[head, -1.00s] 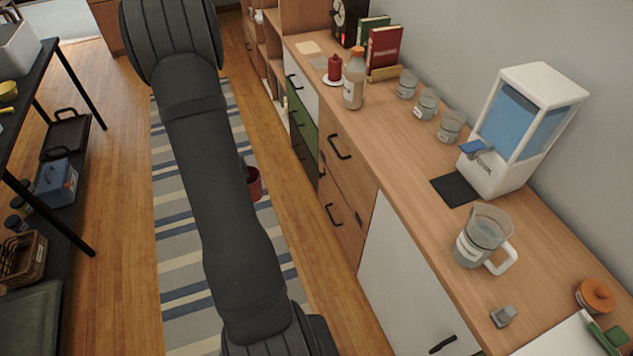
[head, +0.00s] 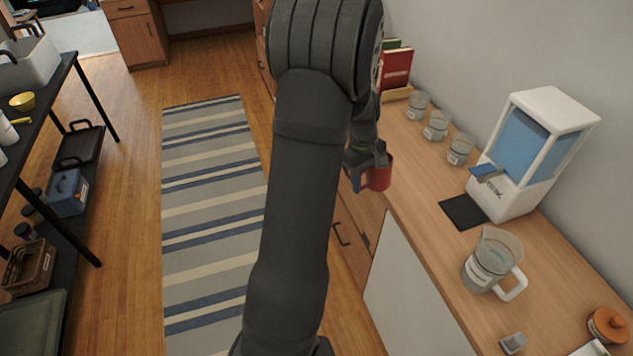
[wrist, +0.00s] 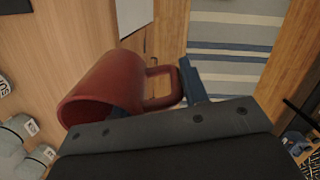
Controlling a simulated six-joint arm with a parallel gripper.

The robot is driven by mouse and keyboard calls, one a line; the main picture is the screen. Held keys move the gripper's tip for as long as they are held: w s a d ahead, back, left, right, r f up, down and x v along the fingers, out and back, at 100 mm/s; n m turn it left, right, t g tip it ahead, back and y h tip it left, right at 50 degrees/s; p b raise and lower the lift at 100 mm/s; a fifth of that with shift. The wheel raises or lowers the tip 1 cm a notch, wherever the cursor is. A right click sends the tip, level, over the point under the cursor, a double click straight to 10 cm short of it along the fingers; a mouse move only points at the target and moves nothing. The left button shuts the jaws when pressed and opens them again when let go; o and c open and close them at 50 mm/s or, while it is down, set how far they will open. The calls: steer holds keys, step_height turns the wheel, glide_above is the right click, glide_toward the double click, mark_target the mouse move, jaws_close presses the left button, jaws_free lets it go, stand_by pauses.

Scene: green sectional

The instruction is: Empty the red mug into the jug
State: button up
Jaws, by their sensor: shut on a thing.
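The red mug (head: 377,176) is held in my gripper (head: 366,172), beside the counter's front edge and above floor level. In the wrist view the mug (wrist: 112,88) has its mouth toward the lower left and its handle on the right, by the blue finger (wrist: 192,80) of my gripper. My gripper is shut on the mug. The mug's inside is mostly hidden, so I cannot tell its contents. The jug (head: 488,260) is clear glass with a pale label and white handle. It stands upright on the counter, to the right of and nearer than the mug.
A white water dispenser (head: 540,150) with a black mat (head: 464,212) stands behind the jug. Several labelled glass jars (head: 436,126) line the wall. A small grey object (head: 513,343) and an orange-lidded pot (head: 607,325) are nearer. Counter (head: 415,205) left of the jug is clear.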

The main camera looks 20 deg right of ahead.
steer(key=s+d+r+n+g+h, duration=0.1)
steer(key=s+d+r, duration=0.3)
steer(key=s+d, duration=0.4)
steer(key=s+d+r, duration=0.3)
steer(key=s+d, duration=0.3)
steer(key=s, duration=0.4)
steer(key=s+d+r+n, duration=0.15)
steer(key=s+r, duration=0.25)
steer(key=s, duration=0.7)
steer(key=s+d+r, duration=0.2)
steer(key=s+r, duration=0.1)
steer(key=s, duration=0.7)
steer(key=shift+f+g+h, duration=0.9)
steer(key=shift+f+g, duration=0.5)
steer(key=shift+f, duration=0.75)
step_height(320, 180, up, 6)
steer(key=w+a+g+h, duration=0.2)
steer(key=g+h, duration=0.7)
steer(key=g, duration=0.5)
steer(key=shift+g, duration=0.3)
steer(key=shift+f, duration=0.1)
